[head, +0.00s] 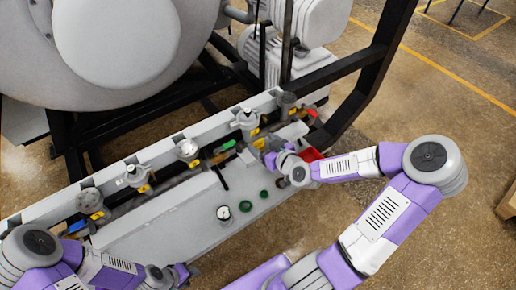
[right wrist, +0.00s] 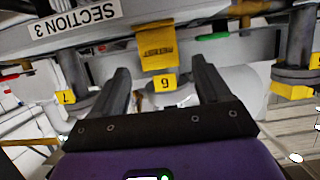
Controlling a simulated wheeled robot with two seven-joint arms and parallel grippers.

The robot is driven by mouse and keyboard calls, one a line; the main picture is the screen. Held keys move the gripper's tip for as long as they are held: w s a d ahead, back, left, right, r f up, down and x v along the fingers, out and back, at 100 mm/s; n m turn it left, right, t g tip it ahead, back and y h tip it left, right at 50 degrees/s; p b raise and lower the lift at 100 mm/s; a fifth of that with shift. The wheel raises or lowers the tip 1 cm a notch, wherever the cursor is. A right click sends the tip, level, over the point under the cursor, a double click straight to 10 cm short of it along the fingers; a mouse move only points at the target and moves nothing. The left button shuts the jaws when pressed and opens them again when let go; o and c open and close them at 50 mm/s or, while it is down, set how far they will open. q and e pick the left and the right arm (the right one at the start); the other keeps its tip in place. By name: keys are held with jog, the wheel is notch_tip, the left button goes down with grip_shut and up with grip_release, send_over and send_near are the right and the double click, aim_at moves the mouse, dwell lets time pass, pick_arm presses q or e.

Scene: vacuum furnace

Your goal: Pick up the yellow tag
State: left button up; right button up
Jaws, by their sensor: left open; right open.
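In the right wrist view a yellow tag with dark print (right wrist: 157,46) hangs below the rail, just beyond and between my right fingertips. A smaller yellow number tag (right wrist: 164,82) sits right under it, between the fingers. My right gripper (right wrist: 161,64) is open, with nothing visibly held; I cannot tell whether it touches a tag. In the head view my right gripper (head: 269,150) is at the right end of the pipe row, by a yellow tag (head: 260,143). My left gripper (head: 184,272) is low at the left, away from the tags; its fingers are small there.
Other yellow tags hang along the pipe row, such as one under a gauge (head: 143,188). A grey shelf (head: 165,222) holds a round gauge (head: 223,213) and green rings (head: 246,206). A red object (head: 311,154) is behind my right wrist. A black frame post (head: 372,65) stands beyond.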

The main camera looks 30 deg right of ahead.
aim_at(259, 142)
jog(key=b+x, duration=0.1)
jog(key=x, duration=0.3)
jog(key=shift+a+b, duration=0.1)
jog(key=shift+b, duration=0.25)
jog(key=shift+w+f, duration=0.2)
jog(key=shift+w, duration=0.3)
jog(key=shift+c, duration=0.4)
jog(key=c, duration=0.9)
